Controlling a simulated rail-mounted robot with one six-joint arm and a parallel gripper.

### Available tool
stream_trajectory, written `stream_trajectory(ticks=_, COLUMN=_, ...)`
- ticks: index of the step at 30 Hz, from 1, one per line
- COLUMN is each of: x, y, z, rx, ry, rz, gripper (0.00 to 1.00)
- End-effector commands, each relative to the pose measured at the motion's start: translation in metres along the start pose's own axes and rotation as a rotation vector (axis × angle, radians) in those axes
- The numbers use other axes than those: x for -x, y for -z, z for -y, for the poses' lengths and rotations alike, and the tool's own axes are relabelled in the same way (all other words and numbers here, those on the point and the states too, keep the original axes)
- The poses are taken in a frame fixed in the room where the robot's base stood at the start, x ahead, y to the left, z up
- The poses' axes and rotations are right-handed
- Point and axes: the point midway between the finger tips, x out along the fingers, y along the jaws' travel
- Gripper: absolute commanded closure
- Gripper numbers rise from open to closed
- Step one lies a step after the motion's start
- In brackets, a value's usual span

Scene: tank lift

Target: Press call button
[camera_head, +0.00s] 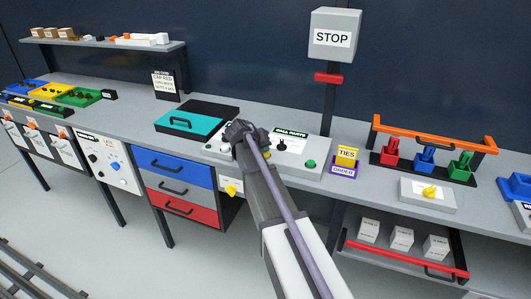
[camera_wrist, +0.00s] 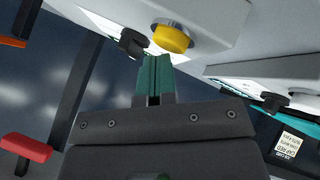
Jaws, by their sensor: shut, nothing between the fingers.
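A grey control box (camera_head: 318,172) stands on the bench, with a small sign that seems to read "CALL PARTS", a black knob (camera_head: 282,145) and a green button (camera_head: 310,163). A yellow round button (camera_wrist: 172,38) in a metal ring shows on a grey box face in the wrist view. In the head view a bit of yellow shows beside my arm. My gripper (camera_wrist: 154,62) is shut and empty, its teal fingertips just beside the yellow button. I cannot tell whether they touch it. In the head view my arm hides part of the control box.
A teal-lidded case (camera_head: 195,122) lies left of the control box, and a yellow-and-purple holder (camera_head: 345,160) stands right of it. A post with a STOP box (camera_head: 335,36) and red block (camera_head: 328,78) rises behind. Drawers (camera_head: 175,166) are below the bench.

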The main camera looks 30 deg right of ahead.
Motion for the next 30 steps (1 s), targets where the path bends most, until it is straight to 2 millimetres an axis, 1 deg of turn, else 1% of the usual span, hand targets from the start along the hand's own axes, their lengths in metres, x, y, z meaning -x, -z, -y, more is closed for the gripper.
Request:
stream_trajectory(ticks=6, x=0.011, y=0.008, z=-0.008, rx=0.000, ry=0.000, rz=0.000, gripper=1.00)
stream_trajectory(ticks=16, x=0.011, y=0.008, z=-0.008, rx=0.000, ry=0.000, rz=0.000, gripper=1.00)
stream_trajectory(ticks=19, x=0.014, y=0.010, z=-0.010, rx=0.000, ry=0.000, rz=0.000, gripper=1.00)
stream_trajectory(ticks=30, x=0.041, y=0.030, z=-0.030, rx=0.000, ry=0.000, rz=0.000, gripper=1.00)
